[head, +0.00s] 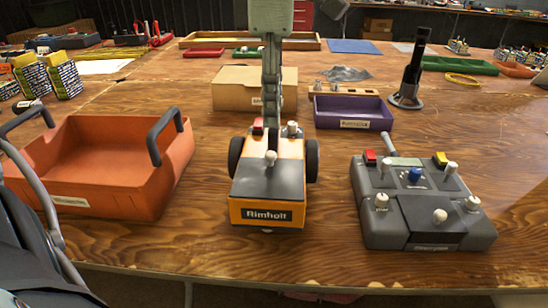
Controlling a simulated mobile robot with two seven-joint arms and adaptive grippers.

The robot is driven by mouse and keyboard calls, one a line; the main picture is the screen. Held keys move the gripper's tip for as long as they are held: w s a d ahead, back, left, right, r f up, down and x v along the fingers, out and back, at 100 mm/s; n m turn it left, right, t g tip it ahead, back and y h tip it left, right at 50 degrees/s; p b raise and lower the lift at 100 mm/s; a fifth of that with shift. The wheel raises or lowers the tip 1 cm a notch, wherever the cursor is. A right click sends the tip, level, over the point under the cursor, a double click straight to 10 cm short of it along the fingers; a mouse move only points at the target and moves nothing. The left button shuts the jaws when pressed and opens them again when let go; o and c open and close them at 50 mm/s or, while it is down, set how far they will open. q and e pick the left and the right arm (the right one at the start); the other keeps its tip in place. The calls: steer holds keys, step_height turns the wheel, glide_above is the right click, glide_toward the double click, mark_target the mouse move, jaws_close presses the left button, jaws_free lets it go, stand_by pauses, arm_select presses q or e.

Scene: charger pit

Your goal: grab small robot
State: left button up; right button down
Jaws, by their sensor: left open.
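The small robot (268,185) stands on the wooden table in the middle of the head view. It has an orange body with a dark sloped top, black wheels at both sides and a "Rimholt" label on its front. A grey jointed mast rises from it to a pale green box (270,17) at the top edge. My left gripper (38,205) is at the lower left edge, partly cut off. It is open, in front of the orange tray, left of the small robot and apart from it. My right gripper is out of view.
An orange tray (120,195) with dark handles stands left of the small robot. A grey control box (425,222) with knobs stands to its right. Behind are a cardboard box (232,88), a purple tray (352,112) and a black upright handle (412,75). The table front is mostly clear.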

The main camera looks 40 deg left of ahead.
mark_target(273, 130)
arm_select(q)
step_height(273, 130, down, 5)
steer(key=shift+f, duration=0.1)
steer(key=shift+c, duration=0.6)
jaws_close()
